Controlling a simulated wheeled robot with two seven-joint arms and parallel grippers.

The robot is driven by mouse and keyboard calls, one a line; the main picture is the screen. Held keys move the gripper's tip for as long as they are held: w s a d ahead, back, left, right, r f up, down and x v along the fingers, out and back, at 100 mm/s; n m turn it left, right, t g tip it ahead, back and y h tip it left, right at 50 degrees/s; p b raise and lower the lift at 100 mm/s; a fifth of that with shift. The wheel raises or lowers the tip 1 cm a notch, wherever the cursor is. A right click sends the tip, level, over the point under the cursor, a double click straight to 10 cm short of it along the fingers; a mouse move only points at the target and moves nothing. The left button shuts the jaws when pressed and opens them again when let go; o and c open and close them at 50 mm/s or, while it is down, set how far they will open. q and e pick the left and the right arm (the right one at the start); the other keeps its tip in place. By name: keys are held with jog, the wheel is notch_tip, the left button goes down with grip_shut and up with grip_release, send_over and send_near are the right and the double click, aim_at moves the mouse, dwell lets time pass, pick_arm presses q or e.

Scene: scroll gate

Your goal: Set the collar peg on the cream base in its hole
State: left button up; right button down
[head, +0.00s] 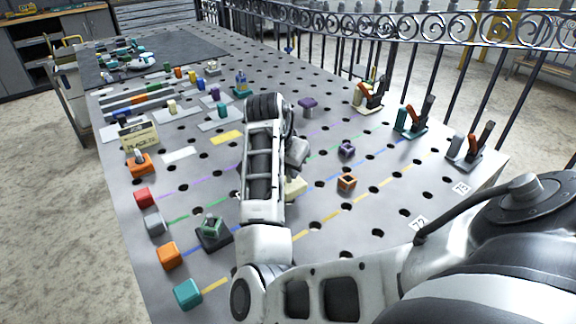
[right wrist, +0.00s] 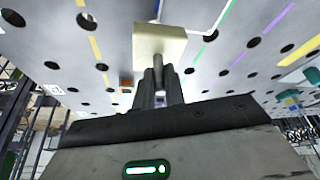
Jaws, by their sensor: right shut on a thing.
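My right arm reaches over the perforated grey table in the head view, and its gripper (head: 297,160) points down near the middle. The cream base (head: 296,187) shows just below it, partly covered by my arm. In the right wrist view the fingers (right wrist: 159,78) are shut on the grey stem of the collar peg, and the cream base (right wrist: 160,38) is just beyond the fingertips. The fingers hide most of the peg. I cannot tell whether the base touches the table, nor which hole lies under it. My left gripper is not in view.
A green peg on a dark base (head: 212,230) is to the left. Coloured cubes line the left edge. Clamps (head: 470,150) stand along the far right edge by the railing.

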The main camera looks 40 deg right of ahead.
aim_at(288, 180)
jog(key=shift+f, duration=1.7)
dwell(0.4)
jog(key=c, duration=1.4)
grip_release()
jog(key=shift+f, duration=0.15)
jog(key=v, duration=1.6)
jog(key=shift+a+b, duration=0.1)
jog(key=shift+b, duration=0.25)
jog(key=shift+s, duration=0.1)
